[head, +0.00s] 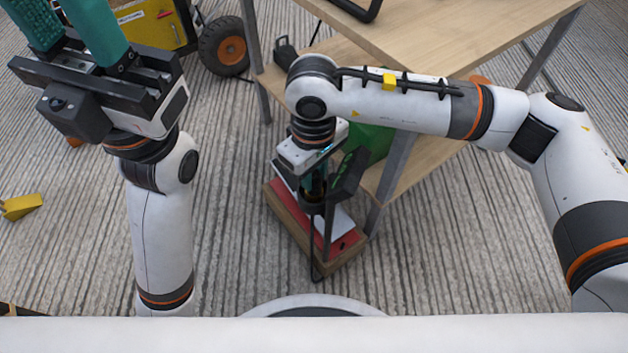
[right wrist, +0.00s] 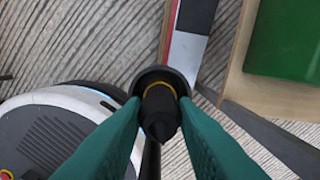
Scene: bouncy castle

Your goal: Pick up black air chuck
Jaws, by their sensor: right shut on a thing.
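The black air chuck (right wrist: 160,112) is between the two teal fingers of my right gripper (right wrist: 162,118) in the right wrist view. It has a pointed dark end and a thin yellow ring, with a wider black rim behind. In the head view my right gripper (head: 314,190) points down over a wooden box and is shut on the chuck, which is mostly hidden there by the fingers and wrist. My left gripper (head: 68,30) points up at the top left, its teal fingers apart and nothing seen between them; their tips are cut off by the frame.
The wooden box (head: 345,262) with red and white contents stands on the ribbed floor. A wooden table (head: 450,35) with grey legs and a green object (head: 372,142) are close to my right arm. A yellow wheeled machine (head: 160,22) stands at the back left.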

